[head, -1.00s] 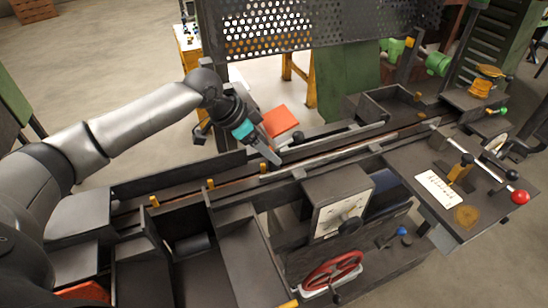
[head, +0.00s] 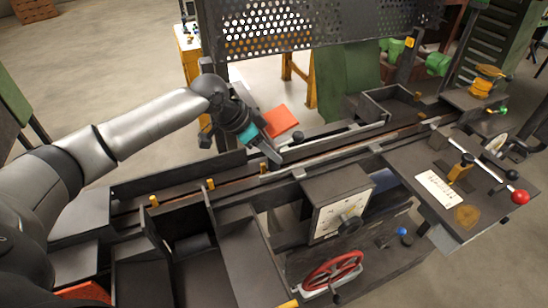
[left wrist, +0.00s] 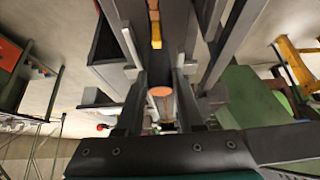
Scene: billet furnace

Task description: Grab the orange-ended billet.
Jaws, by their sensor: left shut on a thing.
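The orange-ended billet (left wrist: 160,91) shows in the left wrist view as a round orange end face with a brownish body behind it. It lies between the two fingers of my left gripper (left wrist: 160,100), which is shut on it. In the head view my left gripper (head: 273,156) reaches down into the long dark channel (head: 330,151) at mid-bench. There the billet cannot be made out clearly, as the fingers and channel walls hide it. My right gripper is in neither view.
Small yellow pegs (head: 211,184) stand along the channel. A dial box (head: 337,208) and a red handwheel (head: 333,270) are in front. A perforated guard (head: 300,30) stands behind. An orange-red block (head: 281,121) lies behind the gripper. A red-knobbed lever (head: 520,197) is at right.

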